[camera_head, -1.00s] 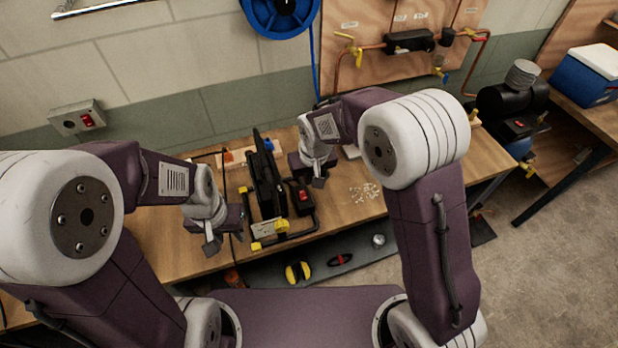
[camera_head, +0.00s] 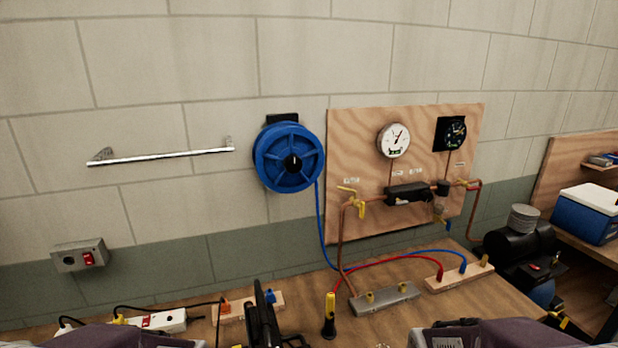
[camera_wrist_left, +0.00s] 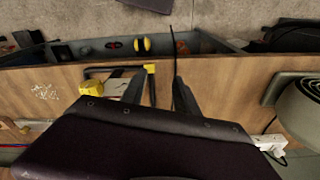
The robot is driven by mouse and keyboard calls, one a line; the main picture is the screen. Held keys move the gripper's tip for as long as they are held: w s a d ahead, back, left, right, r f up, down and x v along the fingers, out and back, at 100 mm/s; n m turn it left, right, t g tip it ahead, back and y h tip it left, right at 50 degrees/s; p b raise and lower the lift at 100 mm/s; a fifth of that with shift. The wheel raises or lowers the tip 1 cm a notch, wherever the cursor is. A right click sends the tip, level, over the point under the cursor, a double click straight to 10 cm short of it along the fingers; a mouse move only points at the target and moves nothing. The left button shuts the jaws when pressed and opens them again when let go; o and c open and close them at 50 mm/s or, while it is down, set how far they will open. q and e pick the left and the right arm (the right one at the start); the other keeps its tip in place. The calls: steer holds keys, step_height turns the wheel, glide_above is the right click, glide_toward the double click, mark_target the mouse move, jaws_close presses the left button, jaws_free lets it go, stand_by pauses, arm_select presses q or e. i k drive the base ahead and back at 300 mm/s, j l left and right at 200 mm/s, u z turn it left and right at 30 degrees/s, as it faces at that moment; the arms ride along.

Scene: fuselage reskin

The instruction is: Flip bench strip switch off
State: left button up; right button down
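The bench power strip (camera_head: 175,321), white with a red switch (camera_head: 149,321), lies on the bench at the lower left in the head view, with dark cables around it. Whether its switch is on or off is too small to tell. A white piece that looks like the strip (camera_wrist_left: 268,140) shows at the right in the left wrist view. My left gripper (camera_wrist_left: 159,85) is open above the bench, its fingers apart, with part of a black and yellow stand (camera_wrist_left: 152,70) beyond them. The strip lies off to the side of it.
A grey wall box (camera_head: 66,256) with a red switch hangs above the bench at the left. A black upright object (camera_head: 264,318), a yellow and black torch-like tool (camera_head: 329,315) and a metal block (camera_head: 385,298) stand on the bench (camera_head: 470,305). A blue reel (camera_head: 288,157) hangs on the wall.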

mark_target(145, 322)
steer(key=l+u, duration=0.15)
steer(key=u, duration=0.25)
steer(key=k+l+u, duration=0.1)
steer(key=u, duration=0.3)
steer(key=k+u, duration=0.15)
steer(key=u, duration=0.25)
steer(key=k+l+u, duration=0.1)
steer(key=u, duration=0.3)
steer(key=i+j, duration=0.15)
steer(key=j, duration=0.25)
steer(key=i+j+z, duration=0.15)
steer(key=j, duration=0.3)
steer(key=i+j, duration=0.1)
steer(key=j, duration=0.3)
steer(key=i+j+z, duration=0.15)
steer(key=j, duration=0.3)
steer(key=i+j, duration=0.15)
steer(key=j, duration=0.25)
steer(key=i+j+z, duration=0.1)
steer(key=j, duration=0.3)
steer(key=i, duration=0.9)
